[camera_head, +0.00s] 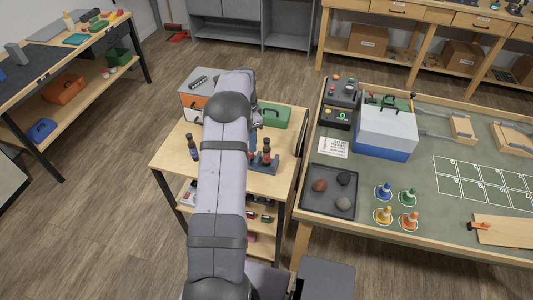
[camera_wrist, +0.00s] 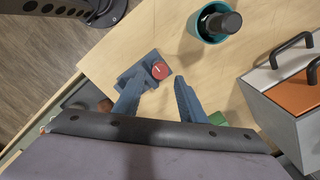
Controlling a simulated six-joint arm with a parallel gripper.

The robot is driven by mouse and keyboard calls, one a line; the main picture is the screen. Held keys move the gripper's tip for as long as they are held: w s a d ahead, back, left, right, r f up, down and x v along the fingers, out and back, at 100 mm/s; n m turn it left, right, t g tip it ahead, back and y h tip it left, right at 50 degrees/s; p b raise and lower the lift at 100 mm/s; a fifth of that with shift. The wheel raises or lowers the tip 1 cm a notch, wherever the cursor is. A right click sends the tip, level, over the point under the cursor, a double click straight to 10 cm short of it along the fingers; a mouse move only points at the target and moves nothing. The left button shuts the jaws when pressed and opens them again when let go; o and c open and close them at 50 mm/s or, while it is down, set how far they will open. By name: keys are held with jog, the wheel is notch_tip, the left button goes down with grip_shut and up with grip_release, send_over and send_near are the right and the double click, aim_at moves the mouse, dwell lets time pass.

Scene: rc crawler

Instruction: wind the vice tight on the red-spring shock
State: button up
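A small blue fixture (camera_head: 259,165), which appears to be the vice, sits on the wooden bench. A dark upright piece with red on it (camera_head: 266,150), likely the red-spring shock, stands at it. In the wrist view a blue block (camera_wrist: 133,72) with a round red top (camera_wrist: 160,69) lies just beyond my left finger; whether that top is the shock or a vice part I cannot tell. My gripper (camera_wrist: 160,80) is open, its two blue fingers apart with nothing visible between the tips. The vice's handle and jaws cannot be made out.
A green box (camera_head: 276,116) is behind the vice. Bare wood (camera_head: 265,187) lies in front. A separate green-topped table (camera_head: 390,178) stands to the right.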

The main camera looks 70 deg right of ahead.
jog(key=shift+f, duration=0.1)
jog(key=shift+f+b, duration=1.3)
jog(key=shift+f, duration=0.75)
jog(key=c, duration=0.9)
jog(key=shift+m, duration=1.5)
jog(key=shift+m, duration=1.5)
